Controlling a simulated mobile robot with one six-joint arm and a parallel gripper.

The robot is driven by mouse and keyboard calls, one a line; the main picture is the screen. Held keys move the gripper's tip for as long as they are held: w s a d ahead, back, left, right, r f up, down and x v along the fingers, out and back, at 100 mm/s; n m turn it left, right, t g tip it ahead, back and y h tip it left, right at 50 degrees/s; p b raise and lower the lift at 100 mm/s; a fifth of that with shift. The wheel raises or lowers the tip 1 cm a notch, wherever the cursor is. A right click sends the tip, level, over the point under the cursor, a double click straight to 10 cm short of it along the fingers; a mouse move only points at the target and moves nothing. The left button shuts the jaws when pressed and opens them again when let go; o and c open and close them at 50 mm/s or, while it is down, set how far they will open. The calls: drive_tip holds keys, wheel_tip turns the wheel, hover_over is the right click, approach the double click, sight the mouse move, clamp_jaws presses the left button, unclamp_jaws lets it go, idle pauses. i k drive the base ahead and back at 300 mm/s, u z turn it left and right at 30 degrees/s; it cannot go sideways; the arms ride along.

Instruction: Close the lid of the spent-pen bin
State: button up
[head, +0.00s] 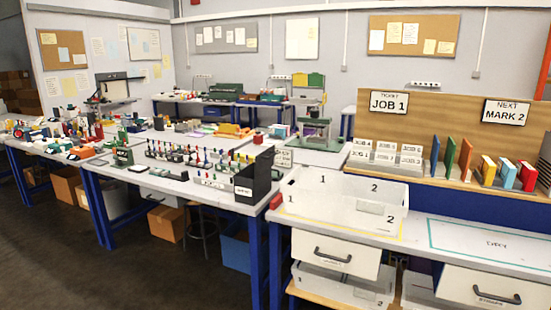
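A black box (258,184) stands at the right end of the middle table, next to the rack of pens. It looks like the spent-pen bin. A white label on its front is too small to read. A tall dark panel rises at its back right, which may be its lid standing up; I cannot tell for sure. The inside of the box is not clearly visible. My gripper is not in view.
A pen rack (190,157) with several coloured pens stands left of the box. A clear numbered tray (345,222) sits on the right bench (420,236), near a small red block (276,201). A stool (201,222) stands below the middle table. Dark floor lies open at the lower left.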

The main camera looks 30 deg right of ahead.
sight(263, 161)
drive_tip(key=z, duration=0.05)
drive_tip(key=i, duration=1)
drive_tip(key=u, duration=0.05)
